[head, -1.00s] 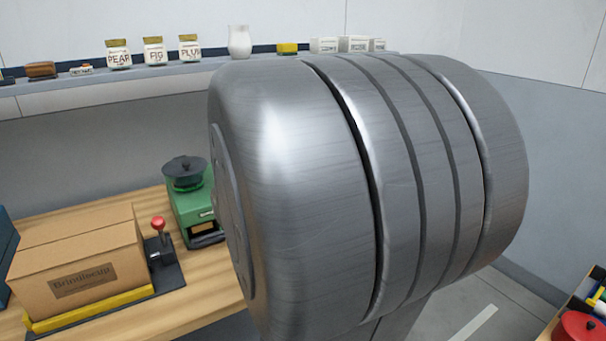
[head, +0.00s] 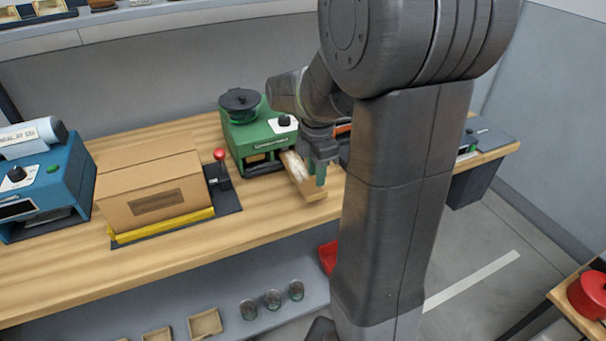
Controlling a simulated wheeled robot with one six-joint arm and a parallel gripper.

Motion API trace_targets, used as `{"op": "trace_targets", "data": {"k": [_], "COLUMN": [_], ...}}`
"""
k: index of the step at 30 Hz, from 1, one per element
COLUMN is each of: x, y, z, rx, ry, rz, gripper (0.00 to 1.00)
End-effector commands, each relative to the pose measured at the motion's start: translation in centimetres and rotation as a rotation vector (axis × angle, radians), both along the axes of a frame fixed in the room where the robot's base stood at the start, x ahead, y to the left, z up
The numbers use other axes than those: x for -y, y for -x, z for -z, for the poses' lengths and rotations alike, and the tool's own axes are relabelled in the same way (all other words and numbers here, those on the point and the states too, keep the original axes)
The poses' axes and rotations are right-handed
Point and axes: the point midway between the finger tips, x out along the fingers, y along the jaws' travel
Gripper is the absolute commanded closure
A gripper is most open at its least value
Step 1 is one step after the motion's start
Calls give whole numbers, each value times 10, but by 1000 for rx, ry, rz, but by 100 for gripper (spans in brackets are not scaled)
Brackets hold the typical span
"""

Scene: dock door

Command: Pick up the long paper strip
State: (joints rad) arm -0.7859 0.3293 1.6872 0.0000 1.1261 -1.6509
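A long tan paper strip (head: 300,177) with a whitish patch lies in front of the green machine (head: 258,135) on the wooden bench. Its far end is near the machine's front, and its near end reaches toward the bench's front edge. My gripper (head: 319,179) points down with its green-tipped fingers over the strip's right side. It overlaps the strip in the picture. I cannot tell whether the fingers touch it or how far apart they are. My arm hides the bench to the right of the strip.
On the bench (head: 60,285), a cardboard box (head: 150,185) stands on a yellow-edged base beside a red-knobbed lever (head: 220,160). A blue machine (head: 45,190) is at the left. Glass jars (head: 273,299) and trays (head: 205,324) sit on a lower shelf.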

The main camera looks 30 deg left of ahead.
Motion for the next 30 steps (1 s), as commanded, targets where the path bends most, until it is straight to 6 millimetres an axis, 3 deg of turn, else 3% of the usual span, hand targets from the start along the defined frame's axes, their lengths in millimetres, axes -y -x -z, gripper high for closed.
{"op": "trace_targets", "data": {"k": [8,15,24,25,29,30], "x": [1,2,1,1,1,1], "y": [1,2,2,2,2,2], "z": [23,58,65,65,64,64], "rx": [-1,-2,1,1,1,1], "ry": [2,2,-1,-1,-1,-1], "rz": [1,1,2,2,2,2], "gripper": [72,72,72,74,99,100]}}
